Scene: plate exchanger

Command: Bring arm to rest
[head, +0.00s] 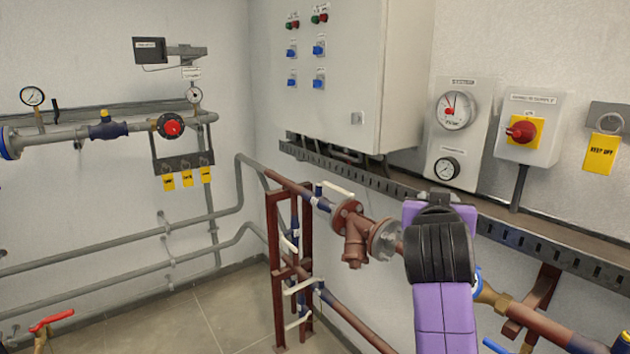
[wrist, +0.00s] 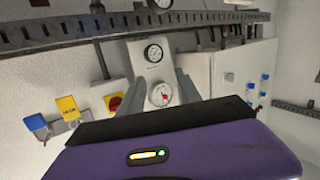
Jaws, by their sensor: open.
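My gripper (wrist: 163,80) shows in the wrist view, with its two grey fingers apart and nothing between them. Behind the fingers is the grey gauge panel with a round dial (wrist: 162,95), seen upside down. In the head view my purple and black arm (head: 443,300) rises at the lower right, in front of the brown pipe and the wall. The gripper's fingers cannot be made out there.
A large grey control cabinet (head: 350,60) hangs on the wall. A red rotary switch (head: 521,131) and a yellow tag (head: 602,153) are at right. A slotted rail (head: 560,240) and a brown pipe with a strainer (head: 355,243) run behind my arm. Floor (head: 210,310) shows at lower left.

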